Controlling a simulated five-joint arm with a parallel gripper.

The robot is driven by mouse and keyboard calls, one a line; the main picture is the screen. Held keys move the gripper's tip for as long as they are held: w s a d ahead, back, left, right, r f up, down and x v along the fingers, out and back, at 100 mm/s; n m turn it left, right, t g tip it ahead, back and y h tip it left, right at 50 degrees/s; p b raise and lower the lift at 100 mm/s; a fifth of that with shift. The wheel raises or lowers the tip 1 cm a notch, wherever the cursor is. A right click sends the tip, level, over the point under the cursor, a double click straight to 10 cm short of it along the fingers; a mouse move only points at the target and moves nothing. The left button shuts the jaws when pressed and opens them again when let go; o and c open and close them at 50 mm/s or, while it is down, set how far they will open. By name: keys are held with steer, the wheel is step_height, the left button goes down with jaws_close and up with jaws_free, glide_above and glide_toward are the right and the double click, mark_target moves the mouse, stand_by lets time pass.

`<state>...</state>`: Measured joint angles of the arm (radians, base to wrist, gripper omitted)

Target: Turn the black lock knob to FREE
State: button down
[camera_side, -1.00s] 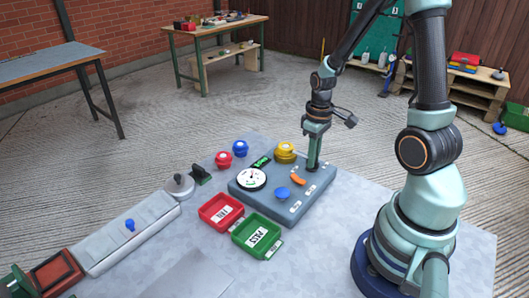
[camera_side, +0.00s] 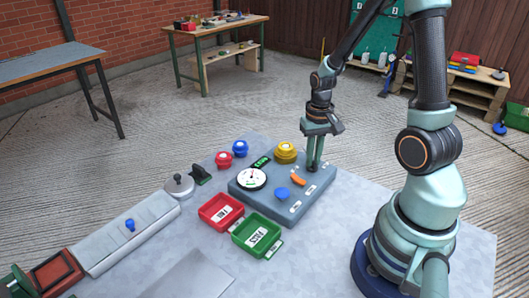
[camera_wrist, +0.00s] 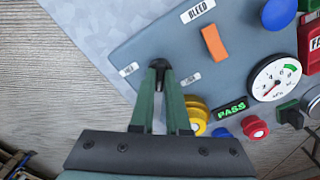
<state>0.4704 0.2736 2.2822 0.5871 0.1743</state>
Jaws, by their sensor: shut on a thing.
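The black lock knob (camera_wrist: 160,64) shows in the wrist view near a corner of the blue-grey panel box, mostly hidden between my fingertips. My gripper (camera_wrist: 161,72) is shut on it from above. In the side view my gripper (camera_side: 315,166) points straight down onto the far right part of the panel (camera_side: 300,212), and the knob is hidden there. Two small white labels (camera_wrist: 128,70) (camera_wrist: 192,79) lie on either side of the knob, too small to read surely. Which label the knob points to cannot be told.
The panel carries an orange lever (camera_wrist: 214,45), a blue knob (camera_side: 282,193), a dial gauge (camera_wrist: 274,80) and a green PASS display (camera_wrist: 229,110). Yellow (camera_side: 286,152), blue and red knobs stand behind it. Red (camera_side: 221,211) and green (camera_side: 257,236) trays sit in front.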

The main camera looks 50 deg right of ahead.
steer(key=m, duration=0.5)
steer(key=shift+m, duration=0.3)
steer(key=m, duration=0.4)
steer(key=shift+r+m, duration=0.1)
steer(key=shift+m, duration=0.3)
steer(key=shift+d, duration=0.1)
steer(key=c, duration=0.9)
jaws_free()
step_height(320, 180, up, 12)
